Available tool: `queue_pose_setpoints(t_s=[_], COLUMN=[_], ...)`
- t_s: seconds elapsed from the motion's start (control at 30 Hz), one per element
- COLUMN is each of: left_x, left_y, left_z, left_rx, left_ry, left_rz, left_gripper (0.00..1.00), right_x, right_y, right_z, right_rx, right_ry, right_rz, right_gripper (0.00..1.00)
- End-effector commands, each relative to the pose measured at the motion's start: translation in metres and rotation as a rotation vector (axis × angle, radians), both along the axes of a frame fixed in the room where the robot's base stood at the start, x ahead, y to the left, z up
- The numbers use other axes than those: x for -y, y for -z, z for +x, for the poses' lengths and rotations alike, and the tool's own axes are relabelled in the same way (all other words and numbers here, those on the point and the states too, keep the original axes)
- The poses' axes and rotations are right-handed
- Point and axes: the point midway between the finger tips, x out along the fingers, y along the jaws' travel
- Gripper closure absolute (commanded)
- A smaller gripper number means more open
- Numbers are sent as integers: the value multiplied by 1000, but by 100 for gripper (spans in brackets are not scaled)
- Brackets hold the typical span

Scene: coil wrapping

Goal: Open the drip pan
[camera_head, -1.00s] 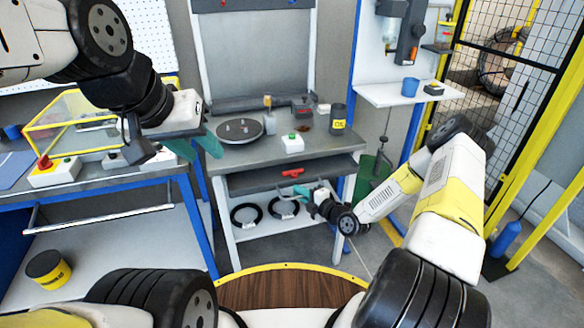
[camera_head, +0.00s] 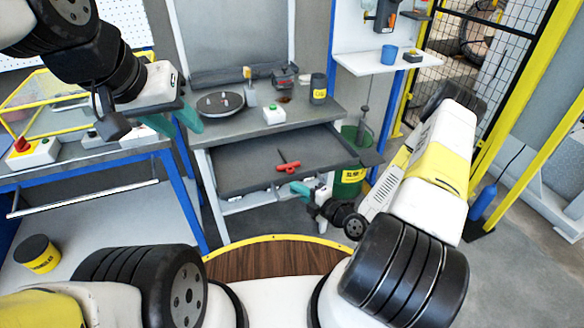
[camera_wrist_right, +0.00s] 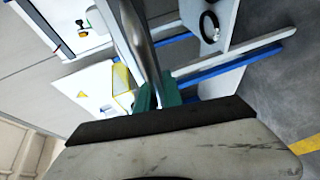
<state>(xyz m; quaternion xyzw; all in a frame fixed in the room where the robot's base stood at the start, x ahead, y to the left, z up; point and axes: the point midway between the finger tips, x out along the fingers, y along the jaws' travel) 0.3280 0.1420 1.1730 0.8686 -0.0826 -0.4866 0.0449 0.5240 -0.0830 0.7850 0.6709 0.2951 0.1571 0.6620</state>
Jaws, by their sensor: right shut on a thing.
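The drip pan (camera_head: 245,172) is a wide, shallow grey drawer under the workbench top. It is pulled out toward me, and its dark inside shows. A red T-shaped piece (camera_head: 288,167) lies in it. My right gripper (camera_head: 298,188) is at the pan's front edge, right of its middle. In the right wrist view its teal fingers (camera_wrist_right: 158,96) are shut on a silver bar (camera_wrist_right: 140,45), the pan's handle. My left gripper (camera_head: 175,120) hangs empty left of the workbench, its teal fingers apart.
The workbench top (camera_head: 240,127) carries a dark round plate (camera_head: 220,103), a white box with a green button (camera_head: 273,114) and a dark can (camera_head: 318,89). A green drum (camera_head: 350,177) stands right of the bench. A yellow-framed case (camera_head: 60,105) is on the left table.

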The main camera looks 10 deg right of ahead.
Motion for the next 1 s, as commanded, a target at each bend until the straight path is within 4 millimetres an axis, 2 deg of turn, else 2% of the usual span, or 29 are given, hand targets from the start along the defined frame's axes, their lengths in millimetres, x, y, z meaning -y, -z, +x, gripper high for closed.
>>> queue_pose_setpoints(t_s=[0.2,0.23,0.33,0.7,1.0], left_x=[0,0,0,0,0], left_y=[0,0,0,0,0], left_z=[0,0,0,0,0], left_rx=[0,0,0,0,0], left_ry=[0,0,0,0,0], left_rz=[0,0,0,0,0], left_gripper=[64,64,64,64,64], right_x=[0,0,0,2,31], right_y=[1,1,1,0,-8], right_z=[0,0,0,-3,-38], right_rx=[-2,-2,-2,-1,-3], right_ry=[-1,-1,-1,0,1], right_rz=[0,0,0,-1,0], right_gripper=[100,87,68,67,67])
